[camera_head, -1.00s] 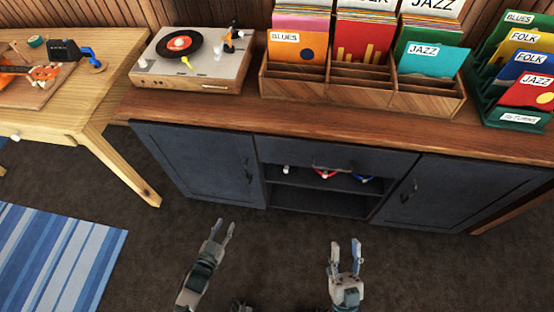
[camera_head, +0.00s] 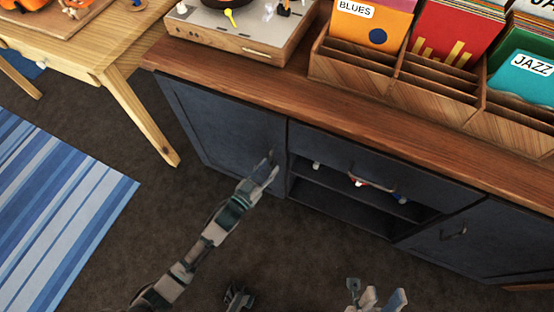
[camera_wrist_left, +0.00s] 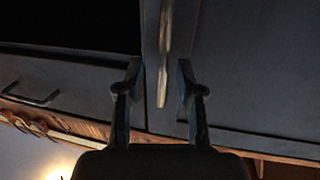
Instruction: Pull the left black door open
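The left black door (camera_head: 222,122) of the low cabinet looks shut in the head view. Its upright handle is near the door's right edge, largely hidden by my left gripper (camera_head: 267,166) in that view. In the left wrist view the handle (camera_wrist_left: 164,60) shows as a thin bar between the two spread fingers of my left gripper (camera_wrist_left: 158,78). The gripper is open, with visible gaps on both sides of the bar. The left door (camera_wrist_left: 250,65) fills the right of that view. My right gripper (camera_head: 383,298) is open and empty at the bottom of the head view, apart from the cabinet.
Open shelves (camera_head: 350,212) with small items sit right of the door under a drawer handle (camera_head: 372,182). The right black door (camera_head: 490,240) is further right. A wooden table leg (camera_head: 140,115) stands left of the cabinet. A striped rug (camera_head: 55,215) lies on the floor.

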